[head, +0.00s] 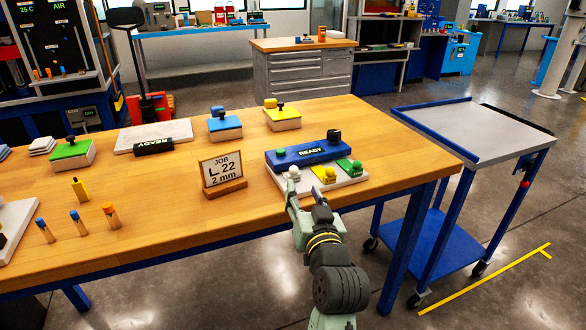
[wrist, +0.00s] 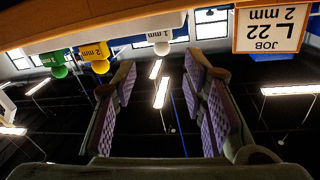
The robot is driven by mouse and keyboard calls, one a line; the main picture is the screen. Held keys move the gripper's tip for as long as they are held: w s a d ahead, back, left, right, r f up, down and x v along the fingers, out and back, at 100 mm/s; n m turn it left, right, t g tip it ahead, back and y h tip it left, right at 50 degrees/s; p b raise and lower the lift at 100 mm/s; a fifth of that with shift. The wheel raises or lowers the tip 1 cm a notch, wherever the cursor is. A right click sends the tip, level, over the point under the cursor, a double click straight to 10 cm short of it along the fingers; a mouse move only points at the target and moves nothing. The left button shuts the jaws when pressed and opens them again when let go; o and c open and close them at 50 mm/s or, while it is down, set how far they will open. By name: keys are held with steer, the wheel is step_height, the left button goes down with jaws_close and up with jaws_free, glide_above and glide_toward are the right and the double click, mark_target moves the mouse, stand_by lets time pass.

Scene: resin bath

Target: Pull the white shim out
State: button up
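The white shim (wrist: 158,28) has a "2 mm" label and a round white knob (wrist: 162,48). My gripper (head: 302,196) is in front of the white knob at the table's front edge. In the wrist view my gripper (wrist: 160,72) is open and empty, its purple-padded fingers spread below the knob, which lies between their lines, apparently untouched.
A job card (head: 222,172) reading L 22, 2 mm stands on the table left of the block. Other blocks, blue (head: 224,128) and yellow (head: 283,119), sit farther back. A grey-topped cart (head: 470,130) stands to the right. Bare wood lies left of the card.

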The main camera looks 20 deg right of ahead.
mark_target(295, 172)
steer(key=w, duration=0.3)
steer(key=w+p, duration=0.1)
steer(key=w, duration=0.2)
steer(key=w+d+p, duration=0.1)
steer(key=w, duration=0.1)
steer(key=shift+w+r, duration=0.2)
steer(key=shift+w, duration=0.2)
steer(key=shift+w+f+p, duration=0.1)
steer(key=shift+w+p, duration=0.25)
steer(key=shift+w, duration=0.3)
steer(key=shift+d, duration=0.1)
steer(key=shift+c, duration=0.3)
jaws_close()
